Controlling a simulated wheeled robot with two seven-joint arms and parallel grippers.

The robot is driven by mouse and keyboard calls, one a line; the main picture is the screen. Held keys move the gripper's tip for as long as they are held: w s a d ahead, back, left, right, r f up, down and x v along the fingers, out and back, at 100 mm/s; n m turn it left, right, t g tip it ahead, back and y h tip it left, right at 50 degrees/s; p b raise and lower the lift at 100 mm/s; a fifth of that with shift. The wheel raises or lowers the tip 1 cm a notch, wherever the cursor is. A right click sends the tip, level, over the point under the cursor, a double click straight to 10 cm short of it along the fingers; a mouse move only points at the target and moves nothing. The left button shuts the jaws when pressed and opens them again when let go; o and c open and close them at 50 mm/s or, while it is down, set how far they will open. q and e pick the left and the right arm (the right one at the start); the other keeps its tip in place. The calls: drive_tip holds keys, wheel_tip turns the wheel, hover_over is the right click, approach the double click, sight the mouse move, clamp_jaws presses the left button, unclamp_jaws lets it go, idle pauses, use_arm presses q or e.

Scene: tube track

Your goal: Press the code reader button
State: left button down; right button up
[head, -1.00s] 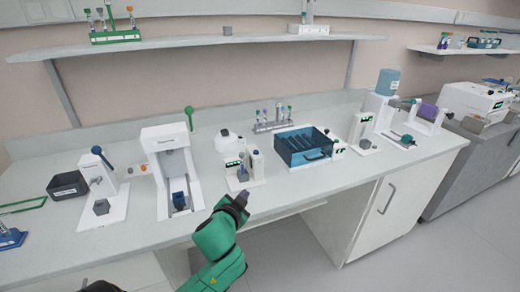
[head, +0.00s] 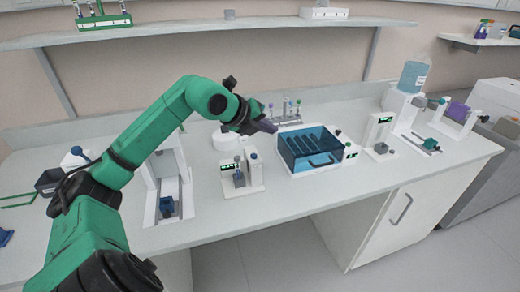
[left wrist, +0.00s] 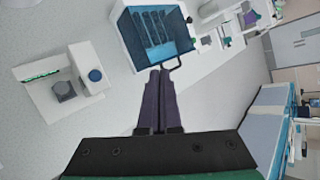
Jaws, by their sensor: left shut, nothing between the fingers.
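A small white device with a green-lit display, which looks like the code reader (head: 242,180), stands on the bench near its front edge. A dark blue button (head: 253,155) tops its right post. A grey block with a tube sits in its middle. My left gripper (head: 268,125) is shut and empty, above the bench, beyond and to the right of the button in the head view. Its purple fingers (left wrist: 160,75) touch nothing that I can make out. My right gripper is out of view.
A blue lidded box (head: 310,152) with a front handle stands right of the device. A white machine (head: 168,190) with a blue block stands to its left. A tube rack (head: 285,118) is behind. Bare bench lies between the device and the white machine.

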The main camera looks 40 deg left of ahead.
sight(254, 156)
use_arm(q)
drive_tip(key=a+y, duration=0.2)
drive_tip(key=a, duration=0.1)
drive_tip(key=s+a+r+n, duration=0.1)
drive_tip(key=a, duration=0.1)
drive_tip(key=shift+a+g+y, duration=0.1)
drive_tip(key=shift+g+y, duration=0.3)
wheel_tip(254, 156, down, 8)
drive_tip(key=b, duration=0.7)
drive_tip(key=shift+f, duration=0.25)
drive_tip(key=shift+f+b, duration=0.15)
drive_tip(key=shift+b, duration=0.3)
